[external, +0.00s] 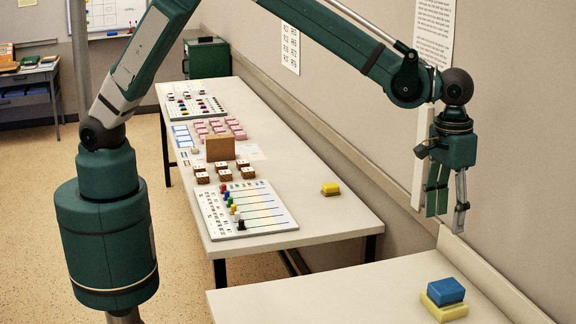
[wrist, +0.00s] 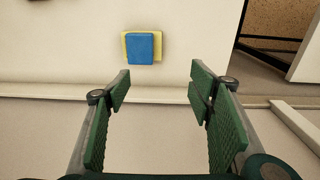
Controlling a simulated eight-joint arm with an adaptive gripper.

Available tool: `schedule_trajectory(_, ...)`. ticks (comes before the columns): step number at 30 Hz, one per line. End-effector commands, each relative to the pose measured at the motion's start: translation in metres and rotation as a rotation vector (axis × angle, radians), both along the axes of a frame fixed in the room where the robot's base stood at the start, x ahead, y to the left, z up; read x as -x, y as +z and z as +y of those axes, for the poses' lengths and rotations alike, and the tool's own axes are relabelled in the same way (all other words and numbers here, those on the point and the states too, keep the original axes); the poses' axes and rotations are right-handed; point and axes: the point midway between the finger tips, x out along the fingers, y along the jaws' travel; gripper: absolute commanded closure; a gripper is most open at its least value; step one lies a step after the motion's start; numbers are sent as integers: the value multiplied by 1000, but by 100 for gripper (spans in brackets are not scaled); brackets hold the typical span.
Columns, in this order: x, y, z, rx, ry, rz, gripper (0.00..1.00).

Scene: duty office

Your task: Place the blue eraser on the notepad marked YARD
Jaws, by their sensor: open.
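The blue eraser (external: 445,291) lies on top of a yellow pad (external: 447,314) on the near table. No marking, such as YARD, is readable on the pad. In the wrist view the blue eraser (wrist: 140,47) covers most of the yellow pad (wrist: 125,48), which shows at its sides and edge. My gripper (external: 449,213) is open and empty, raised above the near table and apart from the eraser. In the wrist view its two fingers (wrist: 160,74) are spread, with the eraser beyond the tips and toward the left finger.
The near table (external: 330,302) is otherwise clear where it shows. A raised ledge and wall run along its right side. The long table (external: 320,222) behind holds a yellow block (external: 330,189), a white board with coloured pieces (external: 262,214), brown blocks and pink blocks.

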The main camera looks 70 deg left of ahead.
Motion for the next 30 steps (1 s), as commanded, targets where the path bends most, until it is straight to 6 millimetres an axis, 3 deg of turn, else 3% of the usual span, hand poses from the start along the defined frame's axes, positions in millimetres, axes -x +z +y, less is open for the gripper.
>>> schedule_trajectory(12, 8, 78, 103, 37, 3, -69, 47)
schedule_trajectory(30, 54, 158, 243, 70, 4, -181, 47)
